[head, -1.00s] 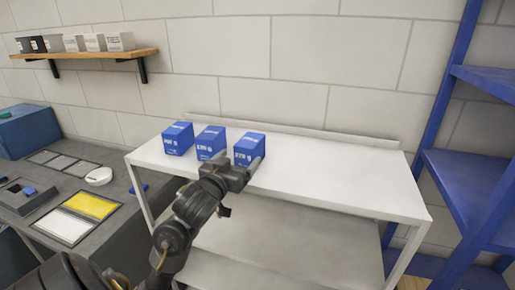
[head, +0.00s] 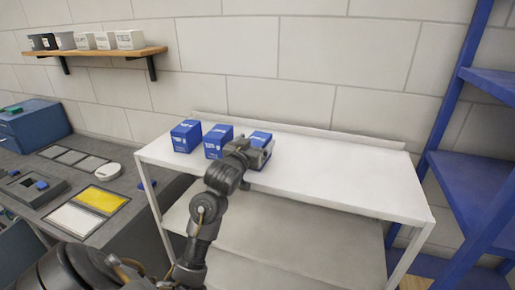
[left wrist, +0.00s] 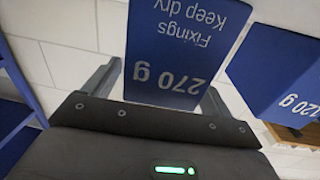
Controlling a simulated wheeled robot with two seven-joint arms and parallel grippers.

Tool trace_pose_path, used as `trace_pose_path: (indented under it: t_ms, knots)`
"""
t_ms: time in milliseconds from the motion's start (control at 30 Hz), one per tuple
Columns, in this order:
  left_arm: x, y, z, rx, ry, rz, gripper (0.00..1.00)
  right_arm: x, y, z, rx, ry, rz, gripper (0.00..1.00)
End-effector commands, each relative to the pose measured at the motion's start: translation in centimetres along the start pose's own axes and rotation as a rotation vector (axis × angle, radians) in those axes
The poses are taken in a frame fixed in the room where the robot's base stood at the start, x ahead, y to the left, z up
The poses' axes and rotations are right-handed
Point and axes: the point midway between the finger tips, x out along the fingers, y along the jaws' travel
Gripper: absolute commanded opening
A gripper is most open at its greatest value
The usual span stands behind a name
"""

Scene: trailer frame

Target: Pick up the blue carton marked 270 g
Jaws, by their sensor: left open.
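The blue carton marked 270 g (left wrist: 180,50) fills the middle of the left wrist view, its white label upside down there. In the head view it is the rightmost blue carton (head: 260,137), upright on the white table and partly hidden by my gripper. My left gripper (head: 257,156) is open, with one finger on each side of this carton; I cannot tell whether the fingers touch it. My right gripper is not in view.
The middle carton (head: 217,142), marked 120 g in the left wrist view (left wrist: 285,75), stands close to the left. Another blue carton (head: 186,136) stands further left. The white table (head: 350,175) is clear to the right. A blue rack (head: 470,185) stands at far right.

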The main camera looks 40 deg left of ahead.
Motion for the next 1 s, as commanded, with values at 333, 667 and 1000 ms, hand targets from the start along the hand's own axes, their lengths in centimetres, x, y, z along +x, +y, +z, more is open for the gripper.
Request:
trace_pose_path:
  t_ms: [333, 667, 1000]
  knots:
    - [0.77, 0.05, 0.07, 0.001, 0.000, 0.001, 0.83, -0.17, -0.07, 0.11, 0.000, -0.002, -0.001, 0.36]
    - [0.76, 0.05, 0.07, 0.002, 0.000, 0.001, 0.40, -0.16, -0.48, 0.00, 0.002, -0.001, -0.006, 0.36]
    - [0.74, 0.02, -0.10, 0.002, 0.003, 0.001, 0.28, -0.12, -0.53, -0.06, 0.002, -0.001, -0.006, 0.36]
